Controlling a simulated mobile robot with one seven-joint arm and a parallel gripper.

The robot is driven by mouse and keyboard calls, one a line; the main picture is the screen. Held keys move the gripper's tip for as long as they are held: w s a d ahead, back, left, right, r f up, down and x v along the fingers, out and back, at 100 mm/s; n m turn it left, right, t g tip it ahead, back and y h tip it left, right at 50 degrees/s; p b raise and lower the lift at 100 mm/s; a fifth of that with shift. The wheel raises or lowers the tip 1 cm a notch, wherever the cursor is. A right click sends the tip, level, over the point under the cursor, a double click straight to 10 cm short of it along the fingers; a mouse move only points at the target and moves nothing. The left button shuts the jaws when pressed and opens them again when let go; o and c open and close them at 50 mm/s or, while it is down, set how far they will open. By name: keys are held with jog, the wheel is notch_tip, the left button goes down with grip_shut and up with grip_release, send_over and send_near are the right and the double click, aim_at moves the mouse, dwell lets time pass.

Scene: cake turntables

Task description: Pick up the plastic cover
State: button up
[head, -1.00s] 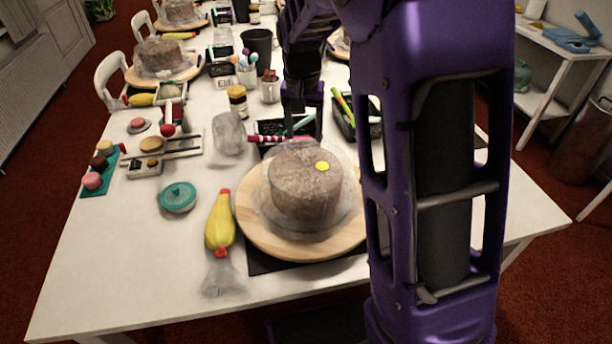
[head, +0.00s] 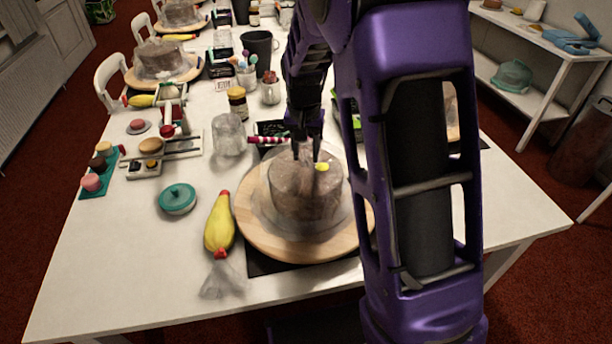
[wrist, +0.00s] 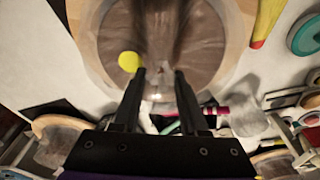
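The plastic cover (head: 268,205) is a clear, domed piece over a brown cake (head: 305,190) on a round wooden turntable (head: 275,250). A yellow disc (head: 321,167) shows at the top of the cake; it also shows in the wrist view (wrist: 129,61). My gripper (head: 308,158) points down over the top of the cover. In the wrist view my gripper (wrist: 160,72) has its two fingers apart, with a small reddish spot between their tips. I cannot tell whether the fingers touch the cover.
A yellow piping bag (head: 220,225) lies left of the turntable, near a teal lidded dish (head: 177,198). A glass jar (head: 228,135) and a brown jar (head: 237,103) stand behind. The table's front left is clear.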

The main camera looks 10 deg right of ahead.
grip_shut()
dwell(1.1)
